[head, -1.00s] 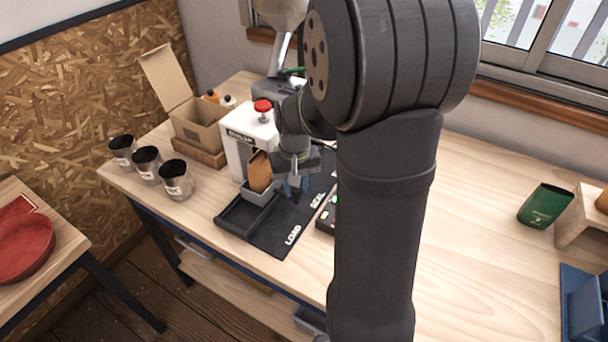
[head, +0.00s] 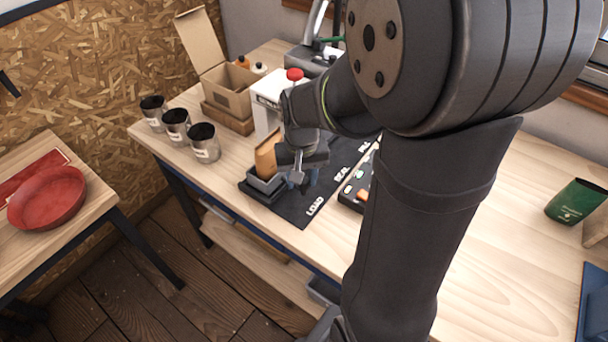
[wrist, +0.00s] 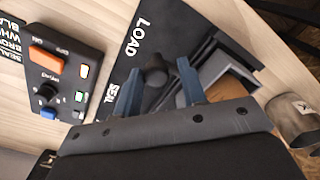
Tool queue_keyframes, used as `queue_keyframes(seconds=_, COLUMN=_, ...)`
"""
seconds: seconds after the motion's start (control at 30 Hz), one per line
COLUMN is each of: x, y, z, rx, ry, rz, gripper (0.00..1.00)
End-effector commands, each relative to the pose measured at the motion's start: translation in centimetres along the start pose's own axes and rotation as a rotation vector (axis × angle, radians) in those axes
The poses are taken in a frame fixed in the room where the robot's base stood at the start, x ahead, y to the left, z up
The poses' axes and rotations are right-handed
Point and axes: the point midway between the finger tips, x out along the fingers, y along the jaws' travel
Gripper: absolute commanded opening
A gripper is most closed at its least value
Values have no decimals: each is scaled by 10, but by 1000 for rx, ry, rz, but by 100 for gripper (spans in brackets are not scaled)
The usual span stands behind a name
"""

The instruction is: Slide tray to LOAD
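The grey tray (head: 262,184) sits at the front end of its dark rail base (head: 258,195), beside the white LOAD label (head: 315,206). A brown paper bag (head: 267,156) stands in the tray; it also shows in the wrist view (wrist: 228,88). My gripper (head: 302,179) is low over the black mat, just right of the tray. In the wrist view, its blue fingers (wrist: 160,75) are apart, with a dark round knob (wrist: 155,76) between them. I cannot tell whether either finger touches the knob.
A white sealing machine (head: 267,100) with a red knob stands behind the tray. A button panel (head: 355,188) is right of the mat (head: 335,165). Several metal cups (head: 205,142) and an open cardboard box (head: 228,92) stand at left. The right table is mostly clear.

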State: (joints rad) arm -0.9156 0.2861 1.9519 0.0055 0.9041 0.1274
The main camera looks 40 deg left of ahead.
Motion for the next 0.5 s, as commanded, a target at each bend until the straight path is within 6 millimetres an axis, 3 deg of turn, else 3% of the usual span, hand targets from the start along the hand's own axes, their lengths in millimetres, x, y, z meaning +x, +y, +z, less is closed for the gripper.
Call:
queue_keyframes(seconds=0.37, x=-2, y=2, z=-1, rx=0, ry=2, rz=3, gripper=48)
queue_keyframes(seconds=0.5, x=-16, y=2, z=-1, rx=-1, ry=5, rz=3, gripper=48)
